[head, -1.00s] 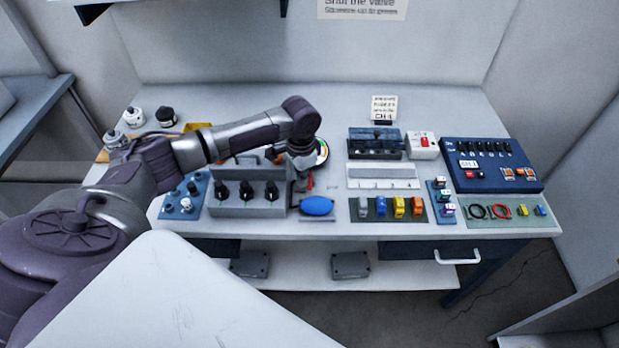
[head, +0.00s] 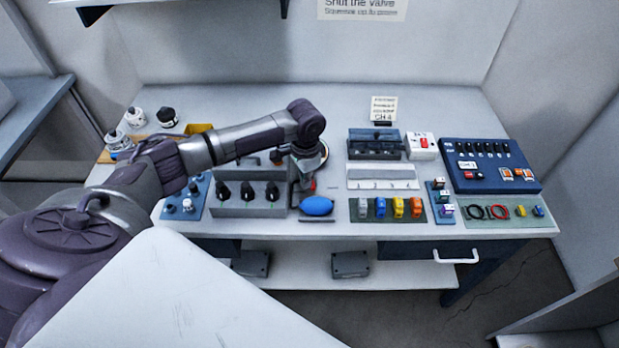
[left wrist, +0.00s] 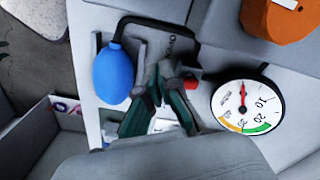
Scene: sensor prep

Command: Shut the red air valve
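The red air valve (left wrist: 190,84) is a small red piece between the blue squeeze bulb (left wrist: 114,73) and the round gauge (left wrist: 248,106) in the left wrist view. The gauge needle points near the top of its dial, away from the green band. My left gripper (left wrist: 165,76) has its two fingers apart, with the right fingertip close beside the red valve; I cannot tell whether they touch. In the head view my left gripper (head: 305,186) hangs over the valve area, just above the blue bulb (head: 317,206), and hides most of the gauge. My right gripper is out of view.
A grey block with black knobs (head: 245,208) stands close to the left of the gripper. A white rack (head: 382,177), a green mat with coloured clips (head: 424,214) and a blue control box (head: 490,182) lie to the right.

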